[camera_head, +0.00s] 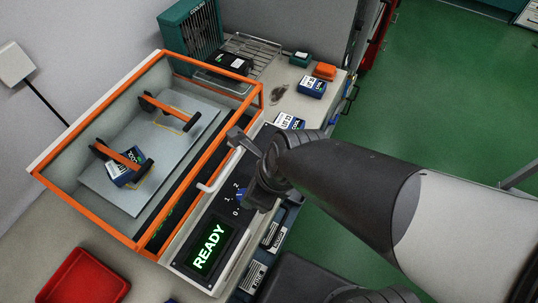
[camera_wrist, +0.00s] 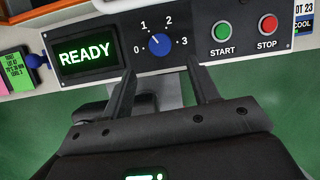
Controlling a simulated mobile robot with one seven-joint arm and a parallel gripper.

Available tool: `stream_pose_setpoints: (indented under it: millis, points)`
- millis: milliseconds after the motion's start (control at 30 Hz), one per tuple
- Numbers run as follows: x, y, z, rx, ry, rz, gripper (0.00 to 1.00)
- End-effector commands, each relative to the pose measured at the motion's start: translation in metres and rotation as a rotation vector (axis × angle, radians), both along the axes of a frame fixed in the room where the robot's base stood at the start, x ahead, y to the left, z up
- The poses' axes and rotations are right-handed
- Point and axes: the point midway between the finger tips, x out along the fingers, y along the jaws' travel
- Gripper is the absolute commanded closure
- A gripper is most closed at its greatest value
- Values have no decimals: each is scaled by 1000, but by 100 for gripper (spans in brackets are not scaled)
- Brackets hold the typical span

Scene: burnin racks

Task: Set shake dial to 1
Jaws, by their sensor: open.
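The shake dial (camera_wrist: 159,44) is a round blue knob on the dark control panel, with marks 0, 1, 2 and 3 around it. Its small white pointer mark seems to face upper left, but I cannot tell exactly which number it meets. In the head view the dial (camera_head: 241,195) is partly hidden by my gripper. My gripper (camera_wrist: 163,80) is open and empty in the wrist view, its fingers spread below the dial on either side and apart from the knob. The green READY display (camera_wrist: 88,51) is left of the dial.
Green START (camera_wrist: 222,31) and red STOP (camera_wrist: 267,24) buttons sit right of the dial. An orange-framed clear lid (camera_head: 90,217) covers a shaker platform holding a blue-labelled box (camera_head: 124,167). A red tray (camera_head: 84,279) lies at lower left. Labelled boxes stand behind my arm.

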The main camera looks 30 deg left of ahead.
Motion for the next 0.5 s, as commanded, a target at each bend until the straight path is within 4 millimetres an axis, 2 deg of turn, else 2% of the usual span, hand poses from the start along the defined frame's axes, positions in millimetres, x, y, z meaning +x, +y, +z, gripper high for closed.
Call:
stream_pose_setpoints:
  millis: [200, 500]
  points:
    - [0, -9, 22, 2, -3, -1, 45]
    - [-1, -12, 29, 0, 0, 1, 45]
